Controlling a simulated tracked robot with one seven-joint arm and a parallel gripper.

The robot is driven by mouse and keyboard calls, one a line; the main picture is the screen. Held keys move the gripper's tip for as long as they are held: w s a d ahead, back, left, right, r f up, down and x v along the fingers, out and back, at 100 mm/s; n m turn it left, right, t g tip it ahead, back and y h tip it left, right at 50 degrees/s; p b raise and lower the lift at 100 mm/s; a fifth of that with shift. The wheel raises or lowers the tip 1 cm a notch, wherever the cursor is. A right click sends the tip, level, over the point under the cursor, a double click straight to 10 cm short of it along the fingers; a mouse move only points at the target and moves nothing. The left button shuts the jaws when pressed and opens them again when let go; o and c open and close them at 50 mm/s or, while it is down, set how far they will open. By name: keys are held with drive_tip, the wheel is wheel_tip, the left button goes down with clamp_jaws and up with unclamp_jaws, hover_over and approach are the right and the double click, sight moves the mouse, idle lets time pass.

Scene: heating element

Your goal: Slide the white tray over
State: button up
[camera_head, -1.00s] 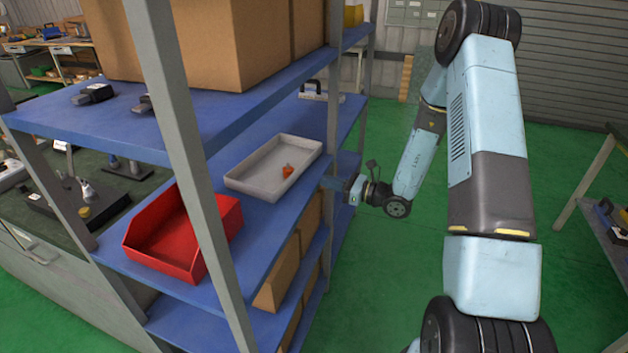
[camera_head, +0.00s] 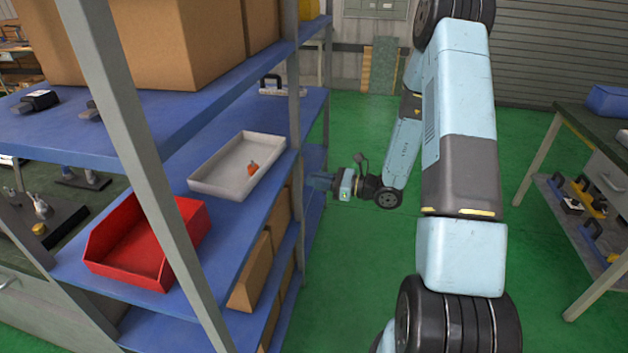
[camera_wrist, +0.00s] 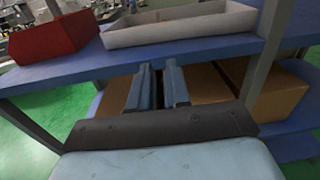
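The white tray (camera_head: 206,183) lies on the blue middle shelf, to the right of a red bin, with a small orange-red object (camera_head: 253,167) inside it. In the wrist view the white tray (camera_wrist: 180,33) sits at the top, above and beyond my fingers. My gripper (camera_head: 312,181) is just outside the shelf's front edge, apart from the tray. In the wrist view my gripper (camera_wrist: 158,72) shows two blue fingers with a narrow gap between them, pointing toward the shelf's edge and the boxes below. Nothing is visible between the fingers.
The red bin (camera_head: 140,247) stands on the same shelf (camera_head: 232,218). A grey post (camera_head: 293,110) rises near the tray's right end. Cardboard boxes (camera_head: 250,272) fill the shelf below. Green floor lies open right of the rack. A workbench (camera_head: 560,122) stands at far right.

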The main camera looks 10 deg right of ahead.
drive_tip(key=o, duration=0.4)
drive_tip(key=s+a+r+n+g, duration=0.1)
drive_tip(key=s+r+n+g, duration=0.1)
drive_tip(key=r, duration=0.1)
drive_tip(key=s+a+r+n+g, duration=0.1)
drive_tip(key=s+r+n, duration=0.1)
drive_tip(key=s+a+r+n+g, duration=0.1)
drive_tip(key=r+n+g, duration=0.1)
drive_tip(key=r+n, duration=0.1)
drive_tip(key=shift+s+a+r+g+h, duration=0.25)
drive_tip(key=shift+s+r+g+h, duration=0.05)
drive_tip(key=shift+s+r, duration=0.1)
drive_tip(key=s+r+n+g+h, duration=0.45)
drive_tip(key=s+r+n, duration=0.25)
drive_tip(key=s, duration=0.2)
drive_tip(key=s+d+r+n+t+h, duration=0.2)
drive_tip(key=s+d+r+n+h, duration=0.1)
drive_tip(key=s+r, duration=0.1)
drive_tip(key=s+d+r+n+t+h, duration=0.3)
drive_tip(key=s+d+r+h, duration=0.1)
drive_tip(key=s+r, duration=0.1)
drive_tip(key=s+d+r+n+t+h, duration=0.3)
drive_tip(key=s+d+r+h, duration=0.1)
drive_tip(key=s, duration=0.1)
drive_tip(key=shift+r, duration=0.25)
drive_tip(key=shift+a, duration=0.1)
